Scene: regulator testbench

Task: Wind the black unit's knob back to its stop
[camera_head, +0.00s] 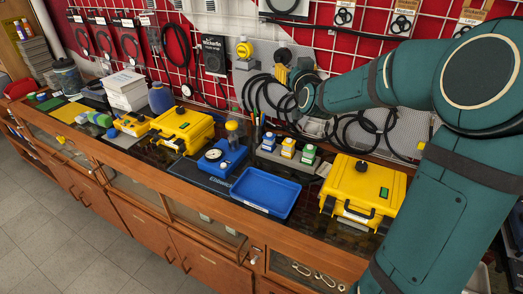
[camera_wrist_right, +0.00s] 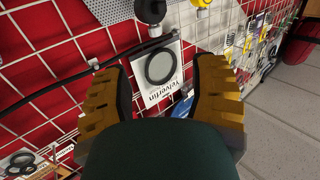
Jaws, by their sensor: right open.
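In the head view my right arm reaches in from the right to the pegboard wall. Its gripper (camera_head: 288,76) is in front of the wall, its yellow fingers partly hidden by the wrist. A dark round knob (camera_head: 283,55) shows just above the fingers; I take it for the black unit's knob. A yellow knob (camera_head: 244,48) is to its left on a grey mount. In the right wrist view the yellow-padded fingers (camera_wrist_right: 163,95) are open, with nothing gripped. A black round part (camera_wrist_right: 150,10), seemingly the black knob, lies beyond them at the top edge. My left gripper is out of view.
A white card with a black ring (camera_wrist_right: 160,70) shows between the fingers. Black hoses (camera_head: 350,132) hang close below my right wrist. The bench holds yellow cases (camera_head: 362,187), a blue tray (camera_head: 266,190) and a blue gauge block (camera_head: 221,157).

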